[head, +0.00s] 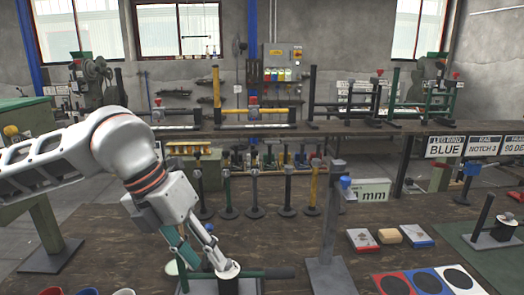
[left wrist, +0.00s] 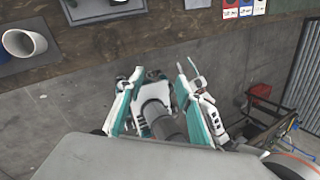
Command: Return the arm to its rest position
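My left arm enters the head view from the left and bends down over the near part of the workbench (head: 130,240). My left gripper (head: 200,255) points down at the front of the bench, beside a dark press fixture with a white round piece (head: 228,269). In the left wrist view the two teal-lined fingers of the left gripper (left wrist: 158,88) stand apart, and I see no task object held between them. Whether it touches the fixture cannot be told. My right gripper is in neither view.
A row of upright posts (head: 254,190) stands behind the arm. A tall grey post (head: 328,225) stands to its right. Small boxes (head: 362,239) and coloured cards with black discs (head: 395,284) lie at the right. Cups (head: 87,292) show at the lower left.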

